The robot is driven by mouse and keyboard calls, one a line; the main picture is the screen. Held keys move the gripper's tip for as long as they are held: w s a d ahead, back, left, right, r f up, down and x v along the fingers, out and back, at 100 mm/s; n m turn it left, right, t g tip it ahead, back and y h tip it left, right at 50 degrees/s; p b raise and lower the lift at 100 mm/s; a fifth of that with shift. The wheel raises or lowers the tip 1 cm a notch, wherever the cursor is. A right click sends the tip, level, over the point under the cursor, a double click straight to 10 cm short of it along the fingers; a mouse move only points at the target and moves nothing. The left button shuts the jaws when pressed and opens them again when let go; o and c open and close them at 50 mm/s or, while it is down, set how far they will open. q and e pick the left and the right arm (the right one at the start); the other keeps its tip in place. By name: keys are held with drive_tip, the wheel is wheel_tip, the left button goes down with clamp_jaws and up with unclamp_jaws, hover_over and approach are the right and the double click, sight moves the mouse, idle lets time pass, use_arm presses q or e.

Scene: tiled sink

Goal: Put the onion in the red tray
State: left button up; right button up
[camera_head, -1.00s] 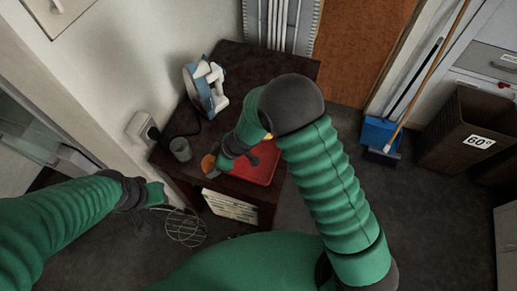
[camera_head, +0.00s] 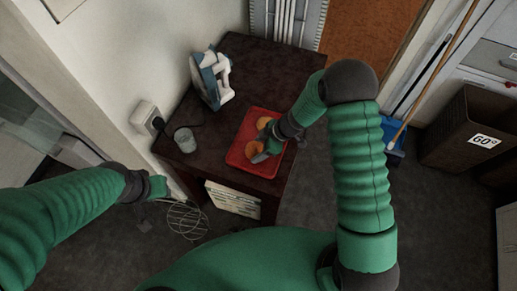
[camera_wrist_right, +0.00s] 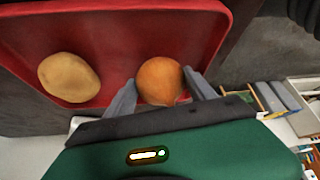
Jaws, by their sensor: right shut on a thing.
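The onion (camera_wrist_right: 160,80) is round and orange-brown. It sits between the two fingers of my right gripper (camera_wrist_right: 162,92), which is shut on it.
A potato (camera_wrist_right: 69,77) lies in the tray, left of the onion in the wrist view. The tray is on a dark table (camera_head: 240,80) with a blue-and-white iron (camera_head: 213,80) and a glass (camera_head: 186,139). A wire rack (camera_head: 187,220) is below the table's front.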

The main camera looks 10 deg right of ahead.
drive_tip(key=shift+w+a+f, duration=0.15)
drive_tip(key=shift+a+f, duration=0.05)
drive_tip(key=shift+f, duration=0.05)
drive_tip(key=o, duration=1.1)
drive_tip(key=shift+d+f, duration=0.1)
drive_tip(key=shift+d, duration=0.1)
drive_tip(key=shift+c, duration=0.2)
drive_tip(key=o, duration=0.5)
drive_tip(key=shift+d, duration=0.25)
drive_tip(key=shift+c, duration=0.2)
use_arm(q)
drive_tip(key=shift+d, duration=0.15)
drive_tip(key=shift+f, duration=0.1)
use_arm(e)
drive_tip(key=shift+a, duration=0.15)
